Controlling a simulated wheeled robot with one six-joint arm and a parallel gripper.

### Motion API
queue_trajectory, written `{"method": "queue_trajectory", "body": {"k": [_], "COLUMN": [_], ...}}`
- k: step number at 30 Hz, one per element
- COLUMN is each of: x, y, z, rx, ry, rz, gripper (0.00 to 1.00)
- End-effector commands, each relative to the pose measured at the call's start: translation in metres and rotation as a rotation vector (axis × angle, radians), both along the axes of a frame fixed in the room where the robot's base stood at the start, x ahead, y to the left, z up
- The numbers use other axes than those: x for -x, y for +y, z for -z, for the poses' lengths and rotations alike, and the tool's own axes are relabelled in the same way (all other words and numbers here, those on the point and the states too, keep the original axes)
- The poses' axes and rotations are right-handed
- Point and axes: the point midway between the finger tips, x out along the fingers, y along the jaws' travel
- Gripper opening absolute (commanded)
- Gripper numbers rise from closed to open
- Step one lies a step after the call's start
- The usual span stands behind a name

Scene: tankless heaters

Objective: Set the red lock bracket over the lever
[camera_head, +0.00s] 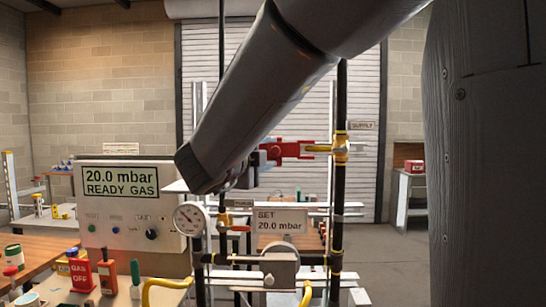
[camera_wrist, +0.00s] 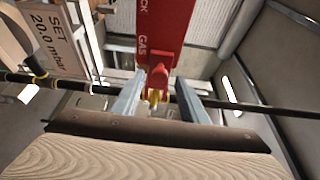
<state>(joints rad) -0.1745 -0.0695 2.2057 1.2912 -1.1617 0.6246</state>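The red lock bracket (camera_head: 288,150) is at the left end of the yellow lever (camera_head: 320,149) on the upright pipe. The two meet in the head view; I cannot tell how far the bracket encloses the lever. In the wrist view the bracket (camera_wrist: 165,28) shows white lettering and a red tab, with a bit of yellow (camera_wrist: 154,96) below it. My gripper (camera_head: 256,166) is beside the bracket's left end. In the wrist view my gripper's fingers (camera_wrist: 161,82) stand apart on either side of the tab, with small gaps visible. It looks open.
Dark upright pipes (camera_head: 339,200) and a lower cross pipe frame the rig. A pressure gauge (camera_head: 189,218), a "SET 20.0 mbar" sign (camera_head: 282,221) and a "READY GAS" panel (camera_head: 121,183) stand close by. The floor at right (camera_head: 392,262) is clear.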

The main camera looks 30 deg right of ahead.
Motion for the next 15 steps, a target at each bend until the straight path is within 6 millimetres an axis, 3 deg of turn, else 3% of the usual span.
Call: {"method": "queue_trajectory", "body": {"k": [6, 15], "x": [0.016, 0.02], "y": [0.022, 0.026], "z": [0.001, 0.0], "rx": [-0.001, 0.0], "ry": [-0.001, 0.001], "rz": [-0.002, 0.0], "gripper": [0.4, 0.4]}}
